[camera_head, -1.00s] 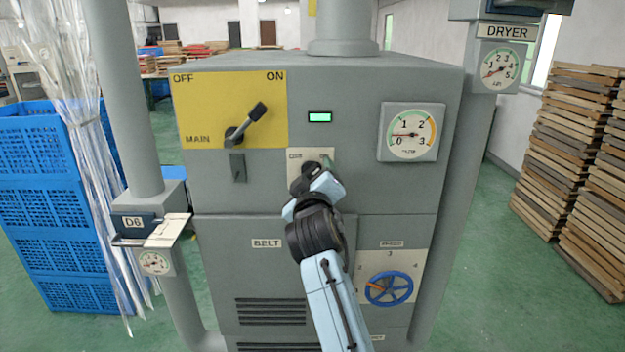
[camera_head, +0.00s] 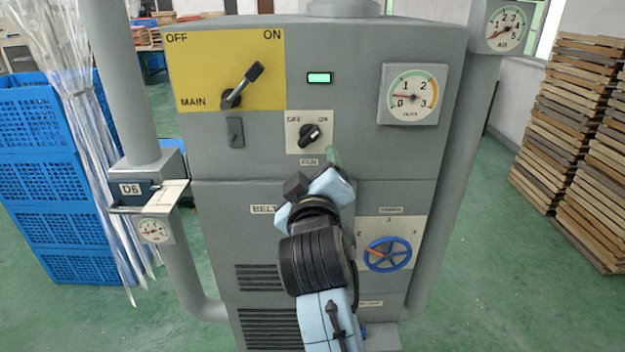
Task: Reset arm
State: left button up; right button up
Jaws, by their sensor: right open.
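My right gripper (camera_head: 315,170) reaches up from the bottom middle, in front of the grey machine cabinet (camera_head: 420,160). It is open and seems empty, just below the small black FAN knob (camera_head: 310,136). The arm's wrist hides much of the jaws. The FAN knob sits on a pale OFF/ON plate and is fully visible. The MAIN lever (camera_head: 242,86) on the yellow panel (camera_head: 190,70) slants up to the right, toward ON. My left gripper is not in view.
A green lamp (camera_head: 319,78) is lit. A round gauge (camera_head: 410,93) and a blue handwheel (camera_head: 387,254) are on the right of the cabinet. Grey pipes flank it. Blue crates (camera_head: 45,170) stand left and stacked wooden trays (camera_head: 575,120) right. Green floor is clear between.

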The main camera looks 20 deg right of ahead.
jog(key=shift+s+a, duration=0.1)
jog(key=shift+s, duration=0.45)
